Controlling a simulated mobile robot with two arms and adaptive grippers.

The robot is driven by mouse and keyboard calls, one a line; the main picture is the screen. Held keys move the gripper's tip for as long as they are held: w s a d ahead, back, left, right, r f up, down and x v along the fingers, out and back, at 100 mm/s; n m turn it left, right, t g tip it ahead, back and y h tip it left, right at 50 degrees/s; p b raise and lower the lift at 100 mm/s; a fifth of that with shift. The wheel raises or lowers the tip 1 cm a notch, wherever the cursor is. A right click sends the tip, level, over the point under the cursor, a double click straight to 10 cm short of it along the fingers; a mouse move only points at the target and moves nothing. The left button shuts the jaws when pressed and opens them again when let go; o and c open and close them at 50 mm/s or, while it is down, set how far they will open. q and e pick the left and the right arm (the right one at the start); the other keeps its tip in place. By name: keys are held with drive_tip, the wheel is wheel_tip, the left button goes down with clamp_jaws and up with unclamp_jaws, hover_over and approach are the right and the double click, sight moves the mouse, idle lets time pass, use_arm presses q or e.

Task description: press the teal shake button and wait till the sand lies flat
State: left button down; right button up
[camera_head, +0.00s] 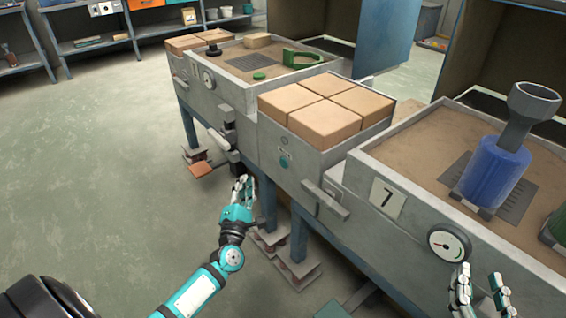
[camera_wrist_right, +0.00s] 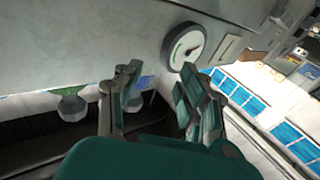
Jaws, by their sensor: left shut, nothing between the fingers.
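A small teal button (camera_head: 285,161) sits on a plate on the front of the middle bin, below its brown blocks. My left gripper (camera_head: 243,187) is shut and empty, to the left of and below the button, apart from it. The sand (camera_head: 418,142) in the near bin marked 7 looks mostly level around a grate. More sand (camera_head: 230,55) shows in the far bin. My right gripper (camera_head: 481,287) is open and empty in front of the near bin, by its gauge; its spread fingers also show in the right wrist view (camera_wrist_right: 155,95).
A blue cylinder (camera_head: 494,172) with a grey funnel (camera_head: 526,110) stands in the near bin. The round gauge (camera_head: 449,244) is on its front. Brown blocks (camera_head: 312,110) fill the middle bin's top. A grey block (camera_head: 325,198) juts out below. Open floor lies left.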

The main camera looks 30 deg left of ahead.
sight(284, 163)
use_arm(q)
drive_tip(key=w+d+b, duration=0.2)
drive_tip(key=w+d, duration=0.1)
drive_tip(key=w, duration=0.5)
drive_tip(key=shift+d, duration=0.2)
use_arm(e)
wheel_tip(284, 163, up, 7)
drive_tip(key=s+t+y, duration=0.1)
drive_tip(key=s+t, duration=0.1)
drive_tip(key=t, duration=0.3)
drive_tip(key=shift+s+a+r+y, duration=0.15)
drive_tip(key=shift+a+y, duration=0.1)
drive_tip(key=shift+y, duration=0.15)
use_arm(q)
drive_tip(key=shift+w, duration=0.1)
drive_tip(key=shift+w, duration=0.15)
drive_tip(key=shift+w+d, duration=0.15)
drive_tip(key=shift+w, duration=0.1)
use_arm(e)
drive_tip(key=shift+s+r+t, duration=0.35)
drive_tip(key=shift+r+t, duration=0.15)
drive_tip(key=shift+r, duration=0.05)
